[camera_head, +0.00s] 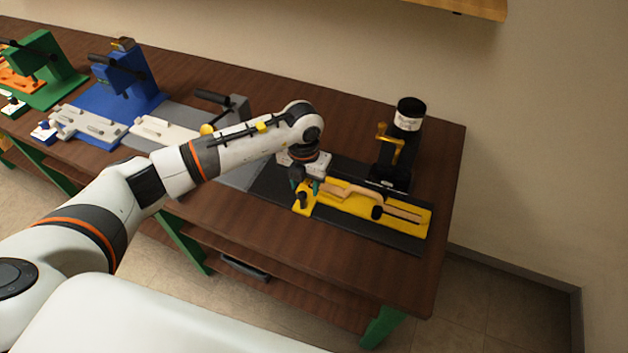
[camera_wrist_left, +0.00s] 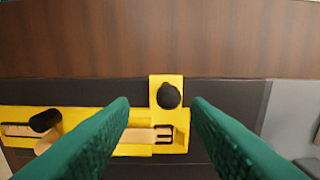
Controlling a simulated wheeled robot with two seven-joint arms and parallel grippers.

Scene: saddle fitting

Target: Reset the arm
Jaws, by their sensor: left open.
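My left arm comes in from the left, and its gripper (camera_head: 308,187) hangs over the left end of the yellow fixture (camera_head: 410,228). In the left wrist view the green fingers (camera_wrist_left: 160,103) are spread apart with nothing held between them. A black knob (camera_wrist_left: 168,95) on a yellow block shows beyond and between the fingertips; the knob also shows in the head view (camera_head: 302,196). A tan wooden piece (camera_head: 350,190) lies in the yellow fixture. The left finger hides part of the fixture in the left wrist view. My right gripper is not in view.
The fixture sits on a black base plate (camera_head: 400,240) near the right end of the brown table (camera_head: 250,215). A black press with a yellow handle (camera_head: 390,145) stands behind it. Grey, blue (camera_head: 125,75) and green (camera_head: 50,62) stations stand to the left. Bare tabletop lies in front.

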